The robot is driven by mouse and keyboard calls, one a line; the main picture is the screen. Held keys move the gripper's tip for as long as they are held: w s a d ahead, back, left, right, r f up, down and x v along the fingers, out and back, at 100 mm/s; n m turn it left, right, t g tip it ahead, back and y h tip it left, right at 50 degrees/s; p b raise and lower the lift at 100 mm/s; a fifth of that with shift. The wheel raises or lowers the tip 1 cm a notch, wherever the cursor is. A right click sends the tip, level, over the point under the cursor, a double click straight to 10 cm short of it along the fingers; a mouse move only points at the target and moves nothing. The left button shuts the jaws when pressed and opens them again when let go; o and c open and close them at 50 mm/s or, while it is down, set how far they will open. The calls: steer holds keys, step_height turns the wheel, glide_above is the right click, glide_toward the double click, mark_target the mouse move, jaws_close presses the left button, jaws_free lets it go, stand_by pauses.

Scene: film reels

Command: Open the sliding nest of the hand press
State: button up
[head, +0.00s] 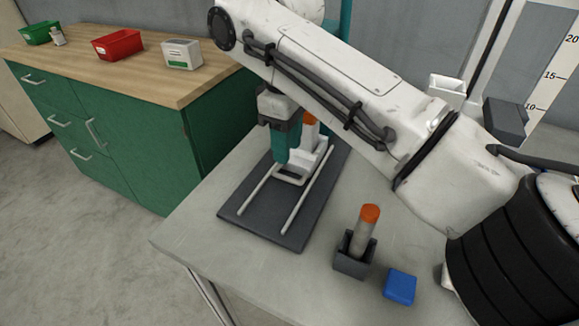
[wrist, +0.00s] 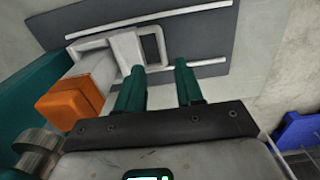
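The hand press stands on a dark base plate (head: 262,225) with two pale rails; its teal column (head: 346,28) is mostly hidden behind my arm. The white sliding nest (head: 318,158) sits at the back of the rails, under the press, with an orange-capped piece (wrist: 75,103) in it. Its loop handle (head: 291,180) faces the front and also shows in the wrist view (wrist: 162,48). My gripper (head: 288,160) points down just above the handle. In the wrist view its two teal fingers (wrist: 159,66) are apart, with the handle's end bar appearing between them. I cannot tell whether they touch it.
A grey holder (head: 353,262) with an orange-capped cylinder (head: 366,230) stands right of the base plate, beside a blue box (head: 399,287). A green cabinet (head: 130,140) with bins stands at the left. The table's front left is clear.

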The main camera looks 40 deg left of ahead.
mark_target(287, 168)
step_height(287, 168, down, 6)
steer(key=shift+s+f+b, duration=0.1)
steer(key=shift+f+b, duration=0.15)
steer(key=shift+b, duration=0.05)
steer(key=shift+c, duration=0.5)
jaws_close()
stand_by(0.9)
